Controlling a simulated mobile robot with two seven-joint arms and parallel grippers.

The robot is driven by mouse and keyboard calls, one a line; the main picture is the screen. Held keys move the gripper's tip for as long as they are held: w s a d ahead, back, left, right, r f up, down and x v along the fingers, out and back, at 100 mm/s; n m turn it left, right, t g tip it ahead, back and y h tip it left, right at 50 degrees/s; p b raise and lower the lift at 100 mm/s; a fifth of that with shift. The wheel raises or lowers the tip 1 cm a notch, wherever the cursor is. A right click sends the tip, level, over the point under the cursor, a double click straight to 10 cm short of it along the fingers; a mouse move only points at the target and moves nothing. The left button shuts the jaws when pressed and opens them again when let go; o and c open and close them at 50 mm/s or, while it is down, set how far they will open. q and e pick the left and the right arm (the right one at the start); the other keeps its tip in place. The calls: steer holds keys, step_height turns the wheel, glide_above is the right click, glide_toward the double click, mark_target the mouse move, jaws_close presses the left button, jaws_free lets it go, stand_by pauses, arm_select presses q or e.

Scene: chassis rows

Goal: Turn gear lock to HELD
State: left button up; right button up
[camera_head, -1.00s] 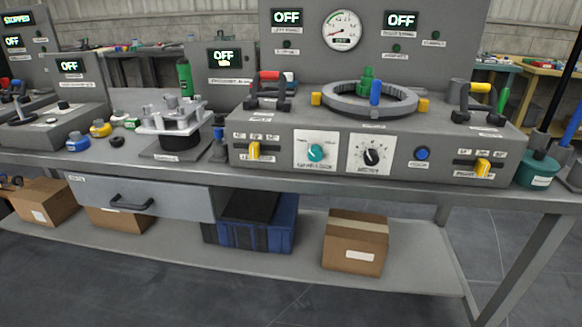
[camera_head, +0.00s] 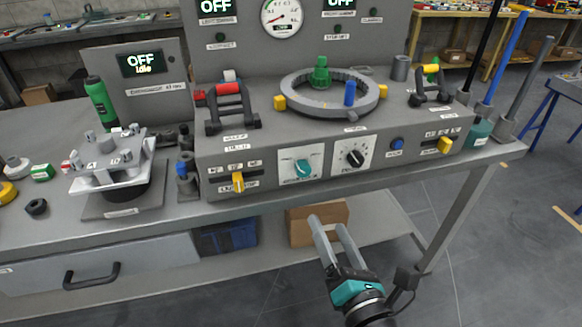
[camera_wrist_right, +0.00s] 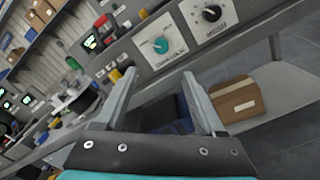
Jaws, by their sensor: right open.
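A teal knob (camera_head: 303,168) sits on a white plate on the front face of the grey console; it also shows in the right wrist view (camera_wrist_right: 161,46). It appears to be the gear lock, but its small label and setting are too small to read. My right gripper (camera_head: 327,222) is open and empty, below and in front of the console's front edge. In the right wrist view its two fingers (camera_wrist_right: 158,73) point toward the console, with the teal knob beyond the tips, apart from them. My left gripper is not in view.
A black knob (camera_head: 355,158) is on the plate to the right. Yellow sliders (camera_head: 238,182) (camera_head: 445,146) and a blue button (camera_head: 396,144) share the front face. A grey ring (camera_head: 330,96) and red-handled clamp (camera_head: 226,104) stand on top. A cardboard box (camera_head: 306,224) is on the lower shelf.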

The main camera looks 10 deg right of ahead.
mark_target(305, 173)
steer(key=w+b, duration=0.1)
steer(key=w, duration=1.2)
steer(key=shift+w+a, duration=0.15)
steer(key=shift+w, duration=0.05)
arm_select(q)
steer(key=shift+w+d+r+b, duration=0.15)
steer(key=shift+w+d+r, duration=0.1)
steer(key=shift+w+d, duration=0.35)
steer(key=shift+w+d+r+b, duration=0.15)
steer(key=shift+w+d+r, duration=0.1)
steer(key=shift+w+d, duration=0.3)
arm_select(e)
steer(key=shift+w, duration=0.75)
steer(key=shift+c, duration=0.4)
jaws_close()
